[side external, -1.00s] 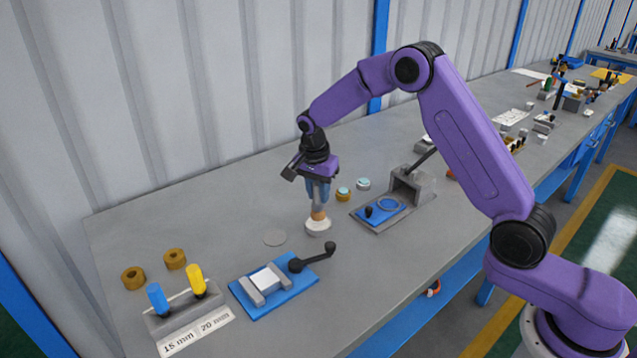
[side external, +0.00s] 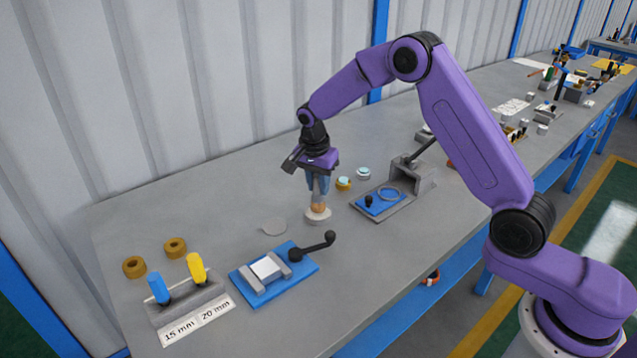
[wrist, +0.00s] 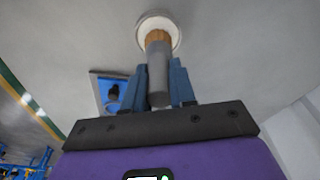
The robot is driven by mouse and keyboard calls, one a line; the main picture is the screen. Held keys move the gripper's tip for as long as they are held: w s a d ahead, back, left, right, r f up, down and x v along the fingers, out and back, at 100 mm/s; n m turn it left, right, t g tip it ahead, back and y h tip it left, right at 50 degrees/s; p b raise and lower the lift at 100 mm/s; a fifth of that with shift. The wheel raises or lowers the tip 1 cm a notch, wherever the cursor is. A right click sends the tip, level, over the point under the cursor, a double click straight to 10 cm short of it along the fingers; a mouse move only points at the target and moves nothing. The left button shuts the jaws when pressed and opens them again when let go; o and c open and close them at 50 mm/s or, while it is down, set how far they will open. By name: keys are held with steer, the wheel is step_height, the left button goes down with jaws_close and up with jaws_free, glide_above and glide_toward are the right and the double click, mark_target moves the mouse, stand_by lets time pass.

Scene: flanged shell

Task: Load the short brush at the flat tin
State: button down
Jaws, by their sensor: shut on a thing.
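A short brush with a grey handle (side external: 318,196) and a tan tip is held upright by my gripper (side external: 318,182). My gripper is shut on the handle, with a blue finger on each side. A low, round white tin (side external: 318,217) stands on the bench directly under the brush. The brush tip is at the tin's opening; whether it touches the bottom is hidden. In the wrist view the brush handle (wrist: 158,78) runs between the fingers, and its tan tip overlaps the tin's white rim (wrist: 147,17).
A flat grey disc (side external: 274,226) lies left of the tin. A blue-based clamp (side external: 273,272) with a black lever is in front. A blue-plated grey fixture (side external: 381,202) stands to the right. Two small round pieces (side external: 343,184) sit behind. Brass rings (side external: 134,267) lie at far left.

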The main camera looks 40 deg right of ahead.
steer(key=shift+f, duration=0.6)
stand_by(1.3)
steer(key=shift+r, duration=3.6)
